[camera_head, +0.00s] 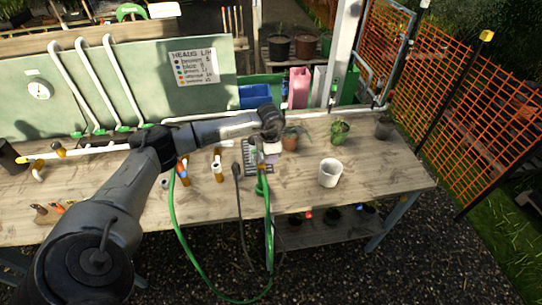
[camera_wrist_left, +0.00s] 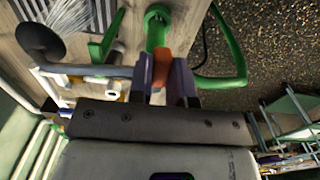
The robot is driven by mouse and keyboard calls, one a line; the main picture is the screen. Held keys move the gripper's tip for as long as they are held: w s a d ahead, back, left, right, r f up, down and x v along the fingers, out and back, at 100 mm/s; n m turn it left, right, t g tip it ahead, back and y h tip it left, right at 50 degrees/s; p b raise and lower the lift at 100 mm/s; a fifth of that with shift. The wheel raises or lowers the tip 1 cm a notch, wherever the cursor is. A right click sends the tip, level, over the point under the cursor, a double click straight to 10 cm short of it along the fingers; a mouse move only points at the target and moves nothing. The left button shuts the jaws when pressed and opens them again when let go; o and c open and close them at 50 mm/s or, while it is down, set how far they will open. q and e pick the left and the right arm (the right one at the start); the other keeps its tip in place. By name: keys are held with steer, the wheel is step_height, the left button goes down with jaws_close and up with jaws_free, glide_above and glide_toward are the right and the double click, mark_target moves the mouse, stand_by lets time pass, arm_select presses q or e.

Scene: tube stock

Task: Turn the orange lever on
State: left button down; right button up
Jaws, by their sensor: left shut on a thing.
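The orange lever (camera_wrist_left: 161,65) shows in the left wrist view between the two fingers of my left gripper (camera_wrist_left: 164,76), which is shut on it. The lever sits beside a green fitting (camera_wrist_left: 157,28) over the wooden bench. In the head view my left arm reaches across the bench, and my left gripper (camera_head: 264,152) points down above the green fitting and hose (camera_head: 262,186). There the lever is hidden or too small to make out. My right gripper is in neither view.
A white pot (camera_head: 330,172) and small potted plants (camera_head: 339,133) stand on the bench to the right. Green hose (camera_head: 173,215) hangs over the front edge. Brass and white fittings (camera_head: 217,166) stand left of the gripper. A green panel (camera_head: 130,85) with pipes stands behind.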

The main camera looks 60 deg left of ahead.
arm_select(q)
steer(key=c, duration=1)
jaws_free()
steer(key=shift+c, duration=0.2)
steer(key=shift+r, duration=0.15)
step_height(320, 180, up, 14)
steer(key=shift+f+b, duration=0.2)
steer(key=shift+b, duration=0.15)
steer(key=shift+s, duration=0.1)
